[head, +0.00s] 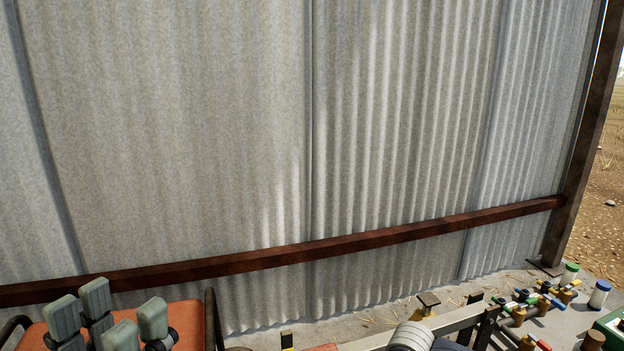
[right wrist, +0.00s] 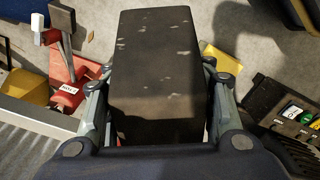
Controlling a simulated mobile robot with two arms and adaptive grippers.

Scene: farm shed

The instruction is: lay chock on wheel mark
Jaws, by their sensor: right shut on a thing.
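The chock (right wrist: 155,70) is a dark, worn block that fills the middle of the right wrist view. My right gripper (right wrist: 158,88) is shut on it, with a finger along each long side. My left gripper (head: 107,316) shows at the lower left of the head view, its grey-green pads apart and nothing seen between them. I cannot make out a wheel mark for certain. A small yellow patch (right wrist: 222,58) shows beside the right finger, partly hidden.
An orange-red surface (head: 185,322) lies behind my left gripper. A red tagged tool (right wrist: 68,92) and a dark labelled box (right wrist: 290,112) flank the chock. A corrugated wall (head: 300,130) closes the back.

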